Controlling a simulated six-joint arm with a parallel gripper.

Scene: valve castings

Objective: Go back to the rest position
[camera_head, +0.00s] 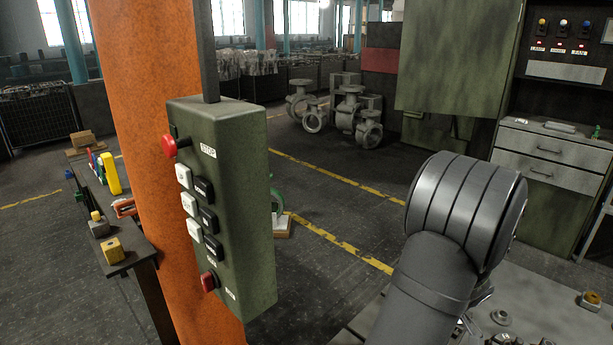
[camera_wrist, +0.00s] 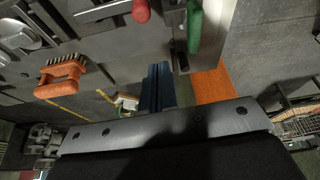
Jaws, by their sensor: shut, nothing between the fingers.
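My gripper (camera_wrist: 158,70) shows in the wrist view, its two dark blue-grey fingers together above the wide dark mounting bar. The fingers are shut with nothing between them. No thing is seen touching the fingertips. In the head view my grey arm rises at the lower right, with its round joint in front of the cabinet. The gripper itself cannot be made out in that view.
A narrow bench (camera_head: 125,262) holds small coloured items at left. Grey valve castings (camera_head: 348,112) stand behind. The wrist view shows an orange-handled brush (camera_wrist: 62,82), a red handle (camera_wrist: 141,10) and a green handle (camera_wrist: 194,25).

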